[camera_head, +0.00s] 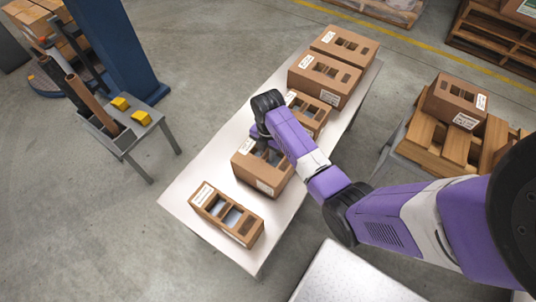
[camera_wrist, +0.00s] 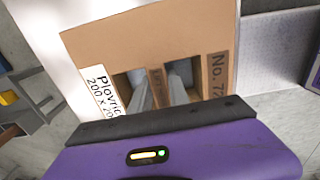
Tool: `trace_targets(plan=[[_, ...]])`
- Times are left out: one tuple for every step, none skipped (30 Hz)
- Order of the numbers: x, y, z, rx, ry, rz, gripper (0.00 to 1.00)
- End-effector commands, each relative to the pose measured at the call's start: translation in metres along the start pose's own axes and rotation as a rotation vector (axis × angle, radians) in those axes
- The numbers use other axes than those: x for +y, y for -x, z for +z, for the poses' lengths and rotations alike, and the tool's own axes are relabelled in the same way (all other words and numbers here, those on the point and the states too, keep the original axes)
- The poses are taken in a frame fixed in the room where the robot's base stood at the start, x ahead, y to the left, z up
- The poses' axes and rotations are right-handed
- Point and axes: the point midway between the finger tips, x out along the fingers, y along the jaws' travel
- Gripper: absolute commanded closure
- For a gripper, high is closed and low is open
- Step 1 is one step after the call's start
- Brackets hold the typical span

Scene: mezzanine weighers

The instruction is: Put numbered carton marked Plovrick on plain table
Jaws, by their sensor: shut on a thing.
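The brown carton marked Plovrick (camera_wrist: 125,45) fills the middle of the wrist view. Its white label reads "Plovric" and "200 x 20", partly cut off, and a "No. 7" mark shows on its right side. My gripper (camera_wrist: 161,92) has its fingers in the carton's two top openings, shut on the bar between them. In the head view this carton (camera_head: 268,180) is under my wrist, which hides part of it. It is over the long plain pale table (camera_head: 190,180); I cannot tell whether it touches the top.
Another carton (camera_head: 228,214) stands nearer on the pale table, and several stand toward its far end. A speckled white top (camera_head: 350,280) lies at the bottom. A carton (camera_head: 458,98) sits on wooden slats at right. A grey stand (camera_head: 128,133) is at left.

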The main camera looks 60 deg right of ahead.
Motion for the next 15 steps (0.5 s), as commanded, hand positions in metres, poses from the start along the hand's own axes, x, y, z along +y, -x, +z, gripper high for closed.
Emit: trace_targets(plan=[[0.0001,-0.0053,0.0003,0.0,0.0,0.0,1.0],[0.0003,-0.0074,0.0004,-0.001,0.0,0.001,1.0],[0.0002,-0.0095,0.0004,-0.001,0.0,0.0,1.0],[0.0002,-0.0103,0.0004,-0.001,0.0,0.001,1.0],[0.0003,-0.0106,0.0004,-0.001,0.0,0.001,1.0],[0.0004,-0.0105,0.0004,-0.001,0.0,0.001,1.0],[0.0004,-0.0103,0.0005,-0.001,0.0,0.002,1.0],[0.0005,-0.0103,0.0004,-0.001,0.0,0.002,1.0],[0.0004,-0.0102,0.0004,-0.001,0.0,0.002,1.0],[0.0004,-0.0102,0.0004,-0.001,0.0,0.002,1.0],[0.0004,-0.0103,0.0004,-0.001,0.0,0.002,1.0],[0.0004,-0.011,0.0004,-0.001,0.0,0.001,1.0],[0.0004,-0.0118,0.0004,-0.001,0.0,0.001,1.0],[0.0004,-0.0128,0.0004,-0.001,0.0,0.001,1.0],[0.0005,-0.0139,0.0004,-0.001,0.0,0.001,1.0]])
